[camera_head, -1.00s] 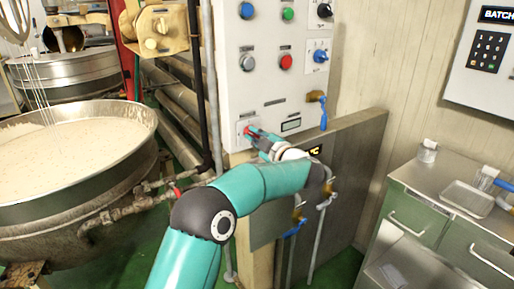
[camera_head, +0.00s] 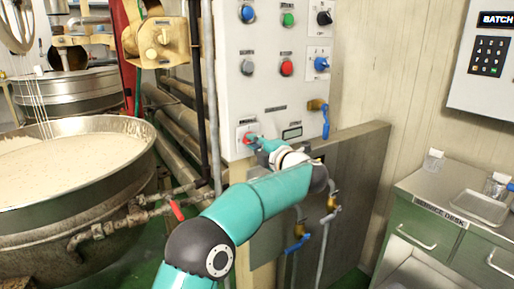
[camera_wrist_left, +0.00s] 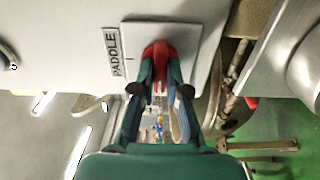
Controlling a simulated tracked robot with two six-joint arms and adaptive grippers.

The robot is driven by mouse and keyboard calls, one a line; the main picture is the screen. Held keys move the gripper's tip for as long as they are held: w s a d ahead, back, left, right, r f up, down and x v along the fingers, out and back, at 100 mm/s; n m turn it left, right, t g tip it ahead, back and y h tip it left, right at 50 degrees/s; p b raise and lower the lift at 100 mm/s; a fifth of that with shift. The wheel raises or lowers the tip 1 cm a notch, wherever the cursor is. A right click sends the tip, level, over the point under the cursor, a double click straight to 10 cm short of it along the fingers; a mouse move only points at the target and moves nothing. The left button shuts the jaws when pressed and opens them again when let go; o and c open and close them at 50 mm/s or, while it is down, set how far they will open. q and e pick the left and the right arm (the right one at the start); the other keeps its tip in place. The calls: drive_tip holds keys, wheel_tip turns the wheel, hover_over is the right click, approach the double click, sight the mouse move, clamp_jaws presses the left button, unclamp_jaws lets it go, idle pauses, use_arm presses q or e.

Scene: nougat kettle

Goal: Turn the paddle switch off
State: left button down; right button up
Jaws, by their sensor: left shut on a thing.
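The paddle switch is a red knob (camera_head: 249,137) on a square pale plate (camera_head: 240,132), low on the left of the white control panel. In the left wrist view the red knob (camera_wrist_left: 158,50) sits on its plate (camera_wrist_left: 187,36), beside a label reading PADDLE (camera_wrist_left: 113,52). My left gripper (camera_head: 256,141) reaches the switch from the front right. In the wrist view its fingertips (camera_wrist_left: 158,74) are shut on the red knob, one on each side. The fingers hide part of the knob, and I cannot tell its exact setting. My right gripper is not in view.
The white panel (camera_head: 265,88) carries other buttons and knobs, including a red button (camera_head: 287,68) above the switch. A blue-handled valve (camera_head: 325,122) is to the right. A kettle (camera_head: 118,180) of pale mix and pipes stand left. A steel-topped desk (camera_head: 415,182) is at right.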

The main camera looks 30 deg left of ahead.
use_arm(q)
drive_tip(key=shift+s+a+f, duration=0.15)
drive_tip(key=shift+s+a, duration=0.05)
drive_tip(key=shift+a, duration=0.05)
drive_tip(key=c, duration=1.2)
unclamp_jaws()
drive_tip(key=shift+a, duration=0.1)
drive_tip(key=shift+d, duration=0.25)
drive_tip(key=v, duration=1.1)
drive_tip(key=shift+d, duration=0.4)
